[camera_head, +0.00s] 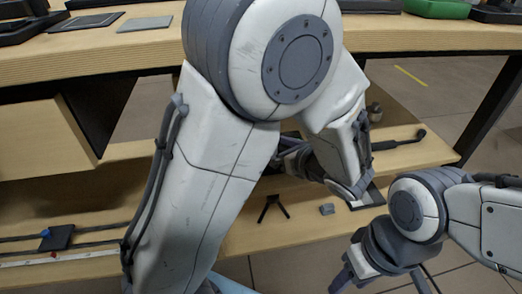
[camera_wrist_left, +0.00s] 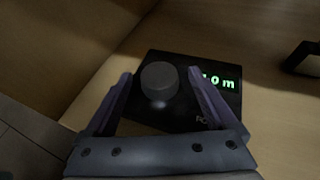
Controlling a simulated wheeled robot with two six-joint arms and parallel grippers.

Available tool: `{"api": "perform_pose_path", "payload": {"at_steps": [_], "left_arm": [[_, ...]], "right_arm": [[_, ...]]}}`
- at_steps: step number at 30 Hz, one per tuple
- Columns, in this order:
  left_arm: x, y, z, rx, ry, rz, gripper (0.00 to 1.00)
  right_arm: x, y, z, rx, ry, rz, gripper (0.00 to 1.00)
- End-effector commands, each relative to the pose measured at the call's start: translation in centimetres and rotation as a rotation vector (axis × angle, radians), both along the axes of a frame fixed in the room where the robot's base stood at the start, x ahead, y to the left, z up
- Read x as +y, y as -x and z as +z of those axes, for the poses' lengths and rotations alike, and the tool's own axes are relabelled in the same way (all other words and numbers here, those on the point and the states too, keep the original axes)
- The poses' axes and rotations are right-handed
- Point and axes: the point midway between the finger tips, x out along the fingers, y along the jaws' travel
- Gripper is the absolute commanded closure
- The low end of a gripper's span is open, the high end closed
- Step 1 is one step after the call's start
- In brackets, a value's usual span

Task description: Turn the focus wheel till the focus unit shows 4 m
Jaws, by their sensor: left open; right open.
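The focus unit (camera_wrist_left: 215,92) is a black box on a wooden surface in the left wrist view. Its dark round focus wheel (camera_wrist_left: 158,80) stands up from the left part. The green display (camera_wrist_left: 222,80) reads "0 m" at its end; the digit before that is partly hidden by a finger. My left gripper (camera_wrist_left: 159,74) is open, with one finger on each side of the wheel; I cannot tell whether they touch it. My right gripper (camera_head: 348,276) is open, low at the right, away from the unit.
In the head view, a small black stand (camera_head: 270,207) and a grey block (camera_head: 327,209) sit on the lower shelf (camera_head: 255,238). A rail with a dark carriage (camera_head: 57,237) lies at left. The upper desk (camera_head: 110,48) overhangs behind.

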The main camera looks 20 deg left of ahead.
Motion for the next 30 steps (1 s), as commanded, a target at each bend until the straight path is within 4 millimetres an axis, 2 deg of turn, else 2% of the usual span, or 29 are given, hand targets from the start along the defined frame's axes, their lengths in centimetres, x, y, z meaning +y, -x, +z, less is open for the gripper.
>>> {"api": "perform_pose_path", "payload": {"at_steps": [1, 4, 15, 16, 17, 18, 22, 23, 30], "left_arm": [[0.4, -0.2, -0.6, -0.001, 0.001, -0.001, 0.09], [0.9, -0.5, -0.9, 0.000, 0.001, -0.005, 0.09], [1.8, -0.5, -0.9, 0.001, 0.001, -0.001, 0.09], [1.8, -0.5, -0.9, 0.001, 0.001, -0.001, 0.13], [1.8, -0.5, -0.9, 0.001, 0.001, -0.001, 0.25], [1.8, -0.5, -0.9, 0.001, 0.001, -0.001, 0.40], [1.8, -0.5, -0.9, 0.001, 0.001, -0.001, 0.90], [1.8, -0.5, -0.9, 0.001, 0.001, -0.001, 0.94], [1.7, -0.5, -0.8, 0.000, -0.001, -0.027, 0.94]], "right_arm": [[0.0, 0.0, -0.9, 0.000, 0.000, 0.000, 0.50], [0.0, 0.0, -1.3, 0.000, 0.000, 0.000, 0.50], [0.0, 0.0, -1.4, 0.000, 0.000, 0.000, 0.50], [0.0, 0.0, -1.4, 0.000, 0.000, 0.000, 0.50], [0.0, 0.0, -1.4, 0.000, 0.000, 0.000, 0.50], [0.0, 0.0, -1.4, 0.000, 0.000, 0.000, 0.50], [0.0, 0.0, -1.4, 0.000, 0.000, 0.000, 0.50], [0.0, 0.0, -1.4, 0.000, 0.000, 0.000, 0.50], [0.0, 0.0, -1.4, 0.000, 0.000, 0.000, 0.50]]}}
